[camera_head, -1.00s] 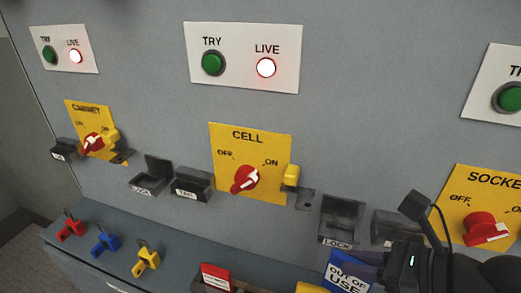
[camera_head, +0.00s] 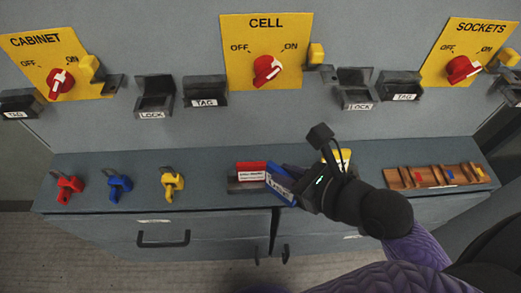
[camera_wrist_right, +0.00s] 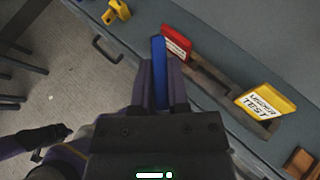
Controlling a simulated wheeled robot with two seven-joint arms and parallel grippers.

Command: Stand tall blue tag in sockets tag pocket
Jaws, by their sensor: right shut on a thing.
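My right gripper (camera_head: 303,187) is shut on the tall blue tag (camera_head: 280,184), which is tilted in the head view. In the right wrist view the blue tag (camera_wrist_right: 159,72) stands edge-on between the fingers (camera_wrist_right: 158,85). The sockets tag pocket (camera_head: 402,90) is a dark box marked TAG on the wall, left of the yellow sockets panel (camera_head: 462,58). The tag is below and left of this pocket, apart from it. A dark hand shape, apparently my left gripper (camera_wrist_right: 66,131), shows at lower left in the right wrist view; its jaws are unclear.
A red tag (camera_head: 251,170) and a yellow tag (camera_head: 343,157) stand in a dark rack on the ledge. Red, blue and yellow padlocks (camera_head: 119,187) lie left. A wooden tray (camera_head: 403,178) lies right. An open lock box (camera_head: 355,94) adjoins the sockets pocket.

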